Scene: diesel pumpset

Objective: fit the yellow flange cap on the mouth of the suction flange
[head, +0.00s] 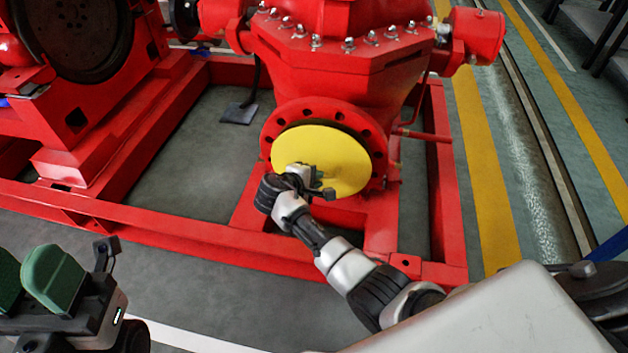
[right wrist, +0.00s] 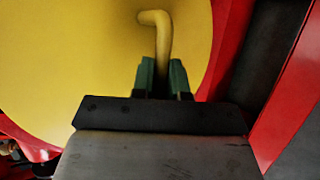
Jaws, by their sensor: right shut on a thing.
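The yellow flange cap (head: 345,153) is a round disc in front of the red suction flange (head: 283,118) in the head view. I cannot tell whether cap and flange touch. My right gripper (head: 312,180) is shut on the cap's bent yellow handle (right wrist: 158,30). In the right wrist view the cap (right wrist: 60,60) fills the upper left, and the green fingers (right wrist: 162,78) hold the handle. My left gripper (head: 22,280) is open and empty at the lower left.
The red pump casing (head: 340,60) rises above the flange. The red engine side (head: 80,100) stands left. Grey floor (head: 185,170) shows between.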

